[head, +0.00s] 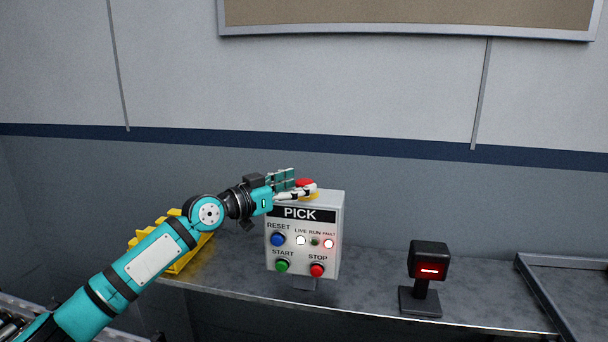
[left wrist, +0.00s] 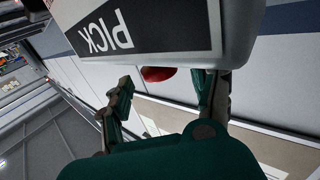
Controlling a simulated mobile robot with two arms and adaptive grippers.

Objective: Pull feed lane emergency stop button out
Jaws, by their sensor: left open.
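A grey control box labelled PICK (head: 304,255) stands on the bench, and its face also shows large in the left wrist view (left wrist: 165,25). A red mushroom button (head: 305,183) sits on top of it over a yellow base (head: 314,197). My left gripper (head: 296,185) is open at the top of the box, beside and partly in front of this button. In the left wrist view the red button (left wrist: 158,74) shows between the two spread fingers, partly hidden by the box edge. I cannot tell whether a finger touches it. My right gripper is out of view.
The box face has a blue RESET (head: 278,239), a green START (head: 282,265) and a red STOP (head: 317,270), with a lit FAULT lamp (head: 328,244). A yellow bin (head: 187,262) stands at left, a black scanner (head: 428,262) at right, and a tray (head: 540,290) beyond.

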